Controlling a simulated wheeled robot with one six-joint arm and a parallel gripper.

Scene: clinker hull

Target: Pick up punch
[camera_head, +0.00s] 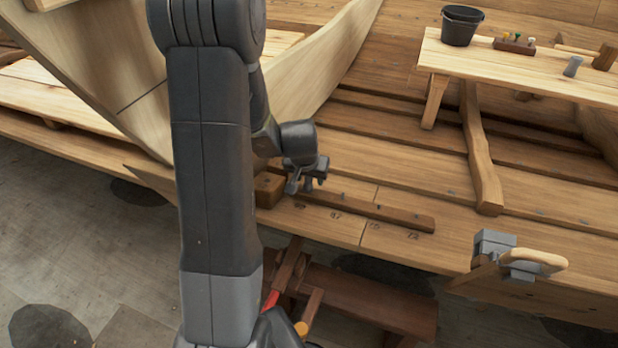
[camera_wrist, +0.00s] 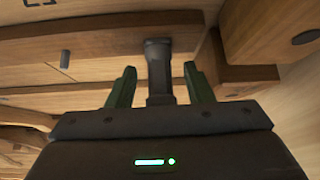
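A dark grey tool with a wider head, seemingly the punch (camera_wrist: 158,60), is between my fingers in the wrist view. My gripper (camera_wrist: 159,68) is open, with a visible gap on each side of the tool's shaft. In the head view my gripper (camera_head: 306,184) is low over the hull plank, beside a small wooden block. The tool is too small and too covered there to tell apart from the fingers. Its lower end is hidden behind the gripper body in the wrist view.
A brown wooden strip (camera_head: 385,212) with small grey pegs runs right from the block (camera_head: 268,190). A bench (camera_head: 510,72) at upper right bears a black bucket (camera_head: 459,30), a tool rack (camera_head: 513,46) and a mallet (camera_head: 605,56). A grey clamp-like tool (camera_head: 495,243) is on the plank edge.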

